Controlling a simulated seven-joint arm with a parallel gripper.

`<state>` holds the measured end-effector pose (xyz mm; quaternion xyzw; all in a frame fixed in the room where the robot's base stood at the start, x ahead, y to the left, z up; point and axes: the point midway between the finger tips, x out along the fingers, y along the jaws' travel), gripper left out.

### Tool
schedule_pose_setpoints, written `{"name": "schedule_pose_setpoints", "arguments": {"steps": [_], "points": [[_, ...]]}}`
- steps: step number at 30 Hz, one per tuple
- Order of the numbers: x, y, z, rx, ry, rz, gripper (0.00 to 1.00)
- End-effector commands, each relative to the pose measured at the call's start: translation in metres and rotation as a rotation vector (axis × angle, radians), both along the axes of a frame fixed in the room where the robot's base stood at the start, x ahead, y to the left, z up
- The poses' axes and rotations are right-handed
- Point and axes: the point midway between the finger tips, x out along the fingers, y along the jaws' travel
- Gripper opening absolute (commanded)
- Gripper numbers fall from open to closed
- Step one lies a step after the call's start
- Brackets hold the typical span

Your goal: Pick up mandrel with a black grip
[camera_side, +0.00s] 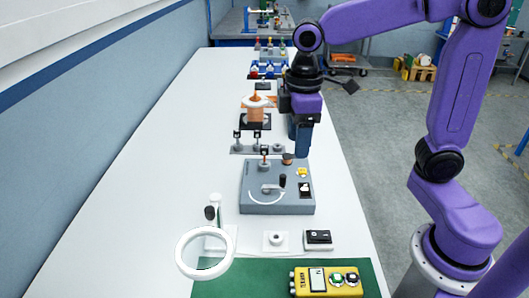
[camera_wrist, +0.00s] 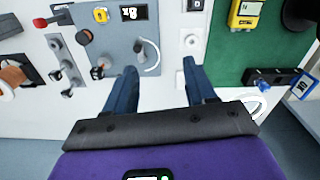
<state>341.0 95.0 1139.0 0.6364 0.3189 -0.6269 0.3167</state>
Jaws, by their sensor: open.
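Small posts with black tops (camera_side: 237,137) stand on a grey plate behind the grey box in the side view; the wrist view shows this plate (camera_wrist: 58,54) at the left. A similar black-topped piece (camera_side: 264,153) stands at the back of the box. I cannot tell which of these is the mandrel with a black grip. My gripper (camera_side: 300,152) points down near the box's back right corner, its blue fingers apart and nothing visible between them. In the wrist view my gripper (camera_wrist: 160,70) spans bare white table and the box's edge, with the posts off to the left.
The grey box (camera_side: 255,206) carries a crank with a black knob (camera_side: 282,181). A ring magnifier (camera_side: 205,252), a yellow meter (camera_side: 328,281) on a green mat (camera_side: 240,285) and a copper spool (camera_side: 256,110) stand around. The table's left side is clear.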

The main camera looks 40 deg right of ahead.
Motion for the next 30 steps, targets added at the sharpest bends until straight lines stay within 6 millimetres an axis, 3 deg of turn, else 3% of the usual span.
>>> {"name": "schedule_pose_setpoints", "arguments": {"steps": [1,6,13,21,30], "points": [[0.018,-0.001,0.005,0.0,-0.001,-0.02,0.55],[0.072,-0.014,0.02,-0.004,0.004,-0.071,0.55],[0.125,-0.041,0.036,-0.008,0.009,-0.126,0.55],[0.143,-0.055,0.037,-0.009,0.013,-0.146,0.55],[0.142,-0.055,-0.013,-0.01,0.016,-0.148,0.55]]}}
